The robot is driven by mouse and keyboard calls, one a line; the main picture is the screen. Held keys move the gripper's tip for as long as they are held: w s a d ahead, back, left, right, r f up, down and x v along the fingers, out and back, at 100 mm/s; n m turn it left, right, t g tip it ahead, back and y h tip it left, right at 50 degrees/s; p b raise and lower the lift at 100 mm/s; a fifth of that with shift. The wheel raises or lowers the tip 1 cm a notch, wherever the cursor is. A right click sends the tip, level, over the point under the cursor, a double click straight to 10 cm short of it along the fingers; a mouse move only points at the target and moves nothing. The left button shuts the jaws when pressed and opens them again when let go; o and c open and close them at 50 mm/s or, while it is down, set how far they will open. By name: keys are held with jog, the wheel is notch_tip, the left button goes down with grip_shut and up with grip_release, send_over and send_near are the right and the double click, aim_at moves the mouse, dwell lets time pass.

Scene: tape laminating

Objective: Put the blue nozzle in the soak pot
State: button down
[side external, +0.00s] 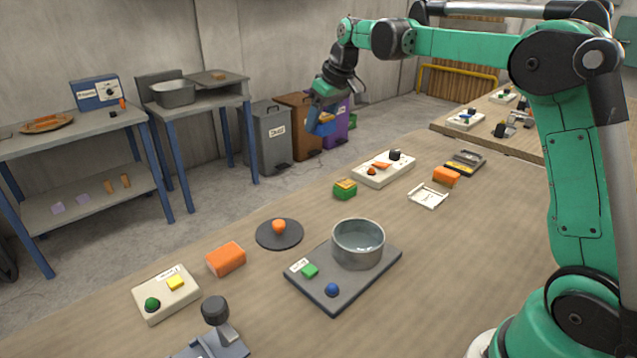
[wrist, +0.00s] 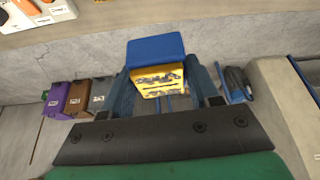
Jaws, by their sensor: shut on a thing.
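My gripper (side external: 325,97) is raised in the air beyond the far left edge of the table, in front of the bins. It is shut on a blue and yellow block, which I take as the blue nozzle (side external: 321,124). In the wrist view, the nozzle (wrist: 155,48) shows a blue end and a yellow patterned part between the fingers of my gripper (wrist: 160,76). The soak pot (side external: 358,258), a round grey metal pot with clear liquid inside, stands on a dark base plate (side external: 370,285) on the table, well apart from my gripper.
The base plate carries a green button (side external: 310,271) and a blue knob (side external: 332,290). A green and yellow block (side external: 345,190), an orange block (side external: 226,259) and a dark disc (side external: 268,240) with an orange piece lie nearby. Bins (side external: 268,140) stand on the floor.

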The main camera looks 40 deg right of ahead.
jog(key=shift+r, duration=0.45)
jog(key=shift+s+a+r, duration=0.15)
jog(key=shift+s, duration=0.1)
send_over(351, 247)
jog(key=s, duration=0.1)
notch_tip(351, 247, down, 8)
jog(key=shift+m, duration=0.4)
jog(key=shift+s+f, duration=0.15)
jog(key=shift+f, duration=3.95)
jog(key=shift+f, duration=0.75)
jog(key=shift+c, duration=0.6)
grip_release()
jog(key=shift+r, duration=0.1)
